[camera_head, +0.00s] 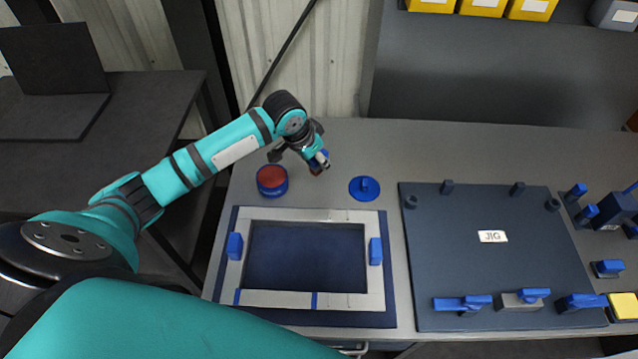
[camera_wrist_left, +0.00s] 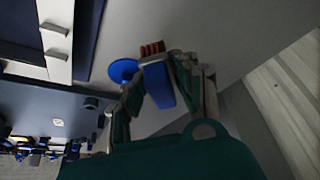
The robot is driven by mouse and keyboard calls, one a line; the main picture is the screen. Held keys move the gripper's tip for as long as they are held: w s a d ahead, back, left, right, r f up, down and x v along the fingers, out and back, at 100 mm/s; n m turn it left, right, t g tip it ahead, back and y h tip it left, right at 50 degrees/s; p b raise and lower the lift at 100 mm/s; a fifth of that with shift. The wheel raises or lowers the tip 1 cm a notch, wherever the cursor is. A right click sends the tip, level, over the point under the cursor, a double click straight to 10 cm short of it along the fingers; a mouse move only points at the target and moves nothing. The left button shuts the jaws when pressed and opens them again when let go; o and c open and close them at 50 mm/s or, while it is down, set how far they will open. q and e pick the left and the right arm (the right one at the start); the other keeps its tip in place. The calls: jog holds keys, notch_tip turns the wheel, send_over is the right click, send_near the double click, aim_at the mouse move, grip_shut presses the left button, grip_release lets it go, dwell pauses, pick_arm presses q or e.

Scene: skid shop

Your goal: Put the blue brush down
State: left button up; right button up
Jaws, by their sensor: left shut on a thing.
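The blue brush shows best in the left wrist view (camera_wrist_left: 160,86), with a blue body and a reddish-brown end. In the head view only small bits of the brush (camera_head: 315,171) show beside the fingers. My left gripper (camera_head: 318,161) is shut on the brush, over the back of the grey workbench (camera_head: 372,144). In the left wrist view the gripper's fingers (camera_wrist_left: 157,88) lie on both sides of the blue body. I cannot tell whether the brush touches the bench. My right gripper is not in view.
A blue tin with a red top (camera_head: 272,180) stands left of the gripper, and a round blue piece with a knob (camera_head: 364,188) right of it. In front lie a clamped grey frame (camera_head: 300,215) and a dark jig plate (camera_head: 480,265). The bench behind the jig is clear.

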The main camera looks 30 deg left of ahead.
pick_arm(q)
notch_tip(320, 180, down, 8)
jog(key=shift+d+r+p, duration=0.1)
jog(key=shift+p, duration=0.3)
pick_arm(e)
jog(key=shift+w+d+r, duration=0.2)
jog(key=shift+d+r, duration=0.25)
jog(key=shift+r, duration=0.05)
pick_arm(q)
jog(key=o, duration=1)
jog(key=shift+f, duration=0.2)
jog(key=shift+r, duration=0.3)
jog(key=v, duration=1.2)
jog(key=shift+b, duration=0.3)
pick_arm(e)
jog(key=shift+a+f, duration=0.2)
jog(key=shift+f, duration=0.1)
pick_arm(q)
jog(key=shift+f, duration=0.1)
